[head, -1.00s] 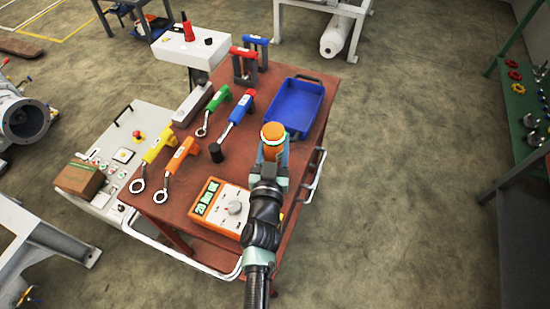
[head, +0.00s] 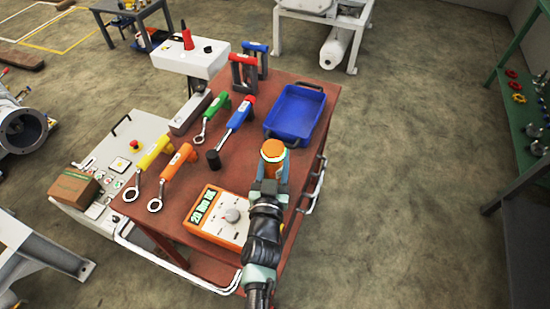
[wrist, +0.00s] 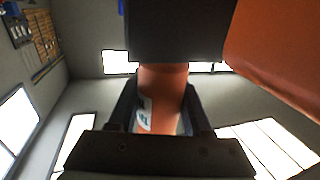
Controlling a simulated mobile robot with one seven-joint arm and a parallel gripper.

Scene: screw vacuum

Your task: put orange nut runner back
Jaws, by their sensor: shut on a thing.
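My gripper (head: 271,166) is shut on the orange nut runner (head: 273,150), held at the right side of the red-brown cart (head: 185,232), in front of the blue tray. In the wrist view, my gripper's fingers (wrist: 161,112) close around the orange handle (wrist: 163,76). A black part and a wider orange part lie beyond it at the top. The tool's far end is out of that view, and my arm hides much of it in the head view. Another orange-handled tool (head: 180,160) with a ring end lies on the cart's left side.
Yellow (head: 151,153), green (head: 217,105) and blue (head: 237,118) handled tools lie on the cart. The blue tray (head: 296,90) and red-handled (head: 243,62) and blue-handled (head: 257,50) upright tools stand farther back. An orange-and-white control box (head: 222,212) sits near my arm.

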